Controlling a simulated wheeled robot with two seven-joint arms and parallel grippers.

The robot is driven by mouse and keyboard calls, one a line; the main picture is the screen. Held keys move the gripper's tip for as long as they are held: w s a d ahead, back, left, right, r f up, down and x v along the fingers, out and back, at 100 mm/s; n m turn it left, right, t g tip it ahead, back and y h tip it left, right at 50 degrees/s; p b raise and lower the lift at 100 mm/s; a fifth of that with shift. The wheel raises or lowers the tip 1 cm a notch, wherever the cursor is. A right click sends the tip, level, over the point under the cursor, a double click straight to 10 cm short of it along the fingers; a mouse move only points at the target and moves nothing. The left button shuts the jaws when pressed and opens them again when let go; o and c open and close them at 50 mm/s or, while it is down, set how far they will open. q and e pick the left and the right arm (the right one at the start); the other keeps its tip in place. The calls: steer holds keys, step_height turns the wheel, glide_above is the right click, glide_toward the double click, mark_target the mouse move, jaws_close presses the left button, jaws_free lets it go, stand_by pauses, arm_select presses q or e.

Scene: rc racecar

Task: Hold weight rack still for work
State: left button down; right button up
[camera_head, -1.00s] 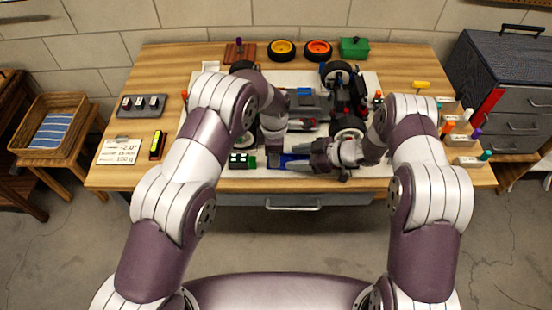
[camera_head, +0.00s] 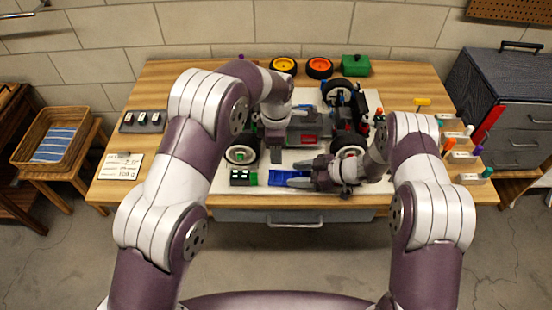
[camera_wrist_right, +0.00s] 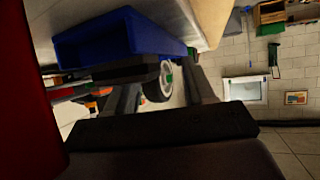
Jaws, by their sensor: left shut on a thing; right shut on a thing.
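A blue tray (camera_head: 284,176) lies at the table's front edge; it is large and close in the right wrist view (camera_wrist_right: 120,40). My right gripper (camera_head: 296,180) is shut on its near right part, mostly covered by my wrist in the head view. A dark block with white squares and a green end (camera_head: 242,178) lies left of the tray. A grey rack of small black-and-white blocks (camera_head: 143,121) is at the far left. I cannot tell which is the weight rack. My left gripper (camera_head: 277,156) points down, shut, behind the tray; what it holds is too small to tell.
The racecar (camera_head: 310,128) stands on a white mat behind the tray. Two spare wheels (camera_head: 319,67) and a green box (camera_head: 356,65) are at the back. Holders with coloured handles (camera_head: 464,158) line the right edge. A white display card (camera_head: 121,167) lies front left.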

steer(key=o, duration=1.1)
steer(key=shift+f, duration=0.15)
steer(key=shift+c, duration=0.2)
arm_select(q)
steer(key=shift+w, duration=0.1)
arm_select(e)
steer(key=v, duration=1.2)
steer(key=shift+d, duration=0.1)
